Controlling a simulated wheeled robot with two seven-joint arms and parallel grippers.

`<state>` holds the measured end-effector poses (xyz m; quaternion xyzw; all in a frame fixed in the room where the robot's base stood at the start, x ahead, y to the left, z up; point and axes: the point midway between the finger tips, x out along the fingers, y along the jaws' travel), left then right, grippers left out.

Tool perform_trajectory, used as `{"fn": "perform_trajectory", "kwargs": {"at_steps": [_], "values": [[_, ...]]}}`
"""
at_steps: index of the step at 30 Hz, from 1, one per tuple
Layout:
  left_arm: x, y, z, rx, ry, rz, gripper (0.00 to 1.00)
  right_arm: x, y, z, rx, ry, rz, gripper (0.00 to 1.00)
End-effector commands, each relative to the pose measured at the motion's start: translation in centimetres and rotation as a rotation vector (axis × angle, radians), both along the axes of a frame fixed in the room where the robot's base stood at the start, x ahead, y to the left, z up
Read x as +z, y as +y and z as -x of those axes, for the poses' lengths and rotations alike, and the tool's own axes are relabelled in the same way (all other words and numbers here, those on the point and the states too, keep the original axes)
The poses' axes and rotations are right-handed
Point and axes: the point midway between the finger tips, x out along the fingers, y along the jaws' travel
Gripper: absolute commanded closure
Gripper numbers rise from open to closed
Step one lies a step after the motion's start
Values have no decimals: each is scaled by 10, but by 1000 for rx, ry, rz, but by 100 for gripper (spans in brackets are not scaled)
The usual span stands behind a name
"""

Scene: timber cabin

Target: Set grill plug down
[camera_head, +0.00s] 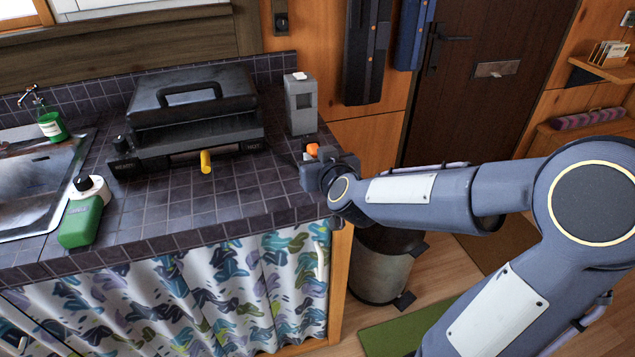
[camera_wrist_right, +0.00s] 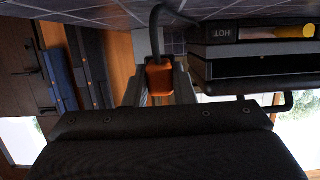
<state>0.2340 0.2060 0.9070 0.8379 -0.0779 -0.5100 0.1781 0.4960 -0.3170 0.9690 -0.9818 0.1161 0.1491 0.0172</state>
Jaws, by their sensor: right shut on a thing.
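The orange grill plug (camera_head: 312,149) is at the right end of the tiled counter, between the fingers of my right gripper (camera_head: 308,160). In the right wrist view, which is upside down, the plug (camera_wrist_right: 159,78) sits between the fingers with a dark cord running from it. My right gripper is shut on it, close to the counter's edge. I cannot tell whether the plug touches the tiles. The black grill (camera_head: 190,118) stands on the counter to the left, its handle on top; it also shows in the wrist view (camera_wrist_right: 235,52). My left gripper is not in view.
A grey box (camera_head: 300,106) stands behind the plug. A yellow piece (camera_head: 206,162) sticks out at the grill's front. A green bottle (camera_head: 80,222) and the sink (camera_head: 40,185) are at the left. Bare tiles (camera_head: 255,192) lie in front of the grill. A bin (camera_head: 383,265) stands below.

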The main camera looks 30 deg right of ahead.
Motion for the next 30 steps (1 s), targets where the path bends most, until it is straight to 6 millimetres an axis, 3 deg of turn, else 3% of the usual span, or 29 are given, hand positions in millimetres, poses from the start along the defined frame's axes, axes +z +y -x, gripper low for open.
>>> {"fn": "perform_trajectory", "kwargs": {"at_steps": [12,26,27,30], "values": [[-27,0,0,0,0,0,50,-45,-7,-11,0,1,1,100],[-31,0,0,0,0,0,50,-50,-7,-11,0,-1,-1,100],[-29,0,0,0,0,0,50,-48,-7,-11,0,0,-1,72],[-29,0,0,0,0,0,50,-48,-7,-11,0,0,-1,59]]}}
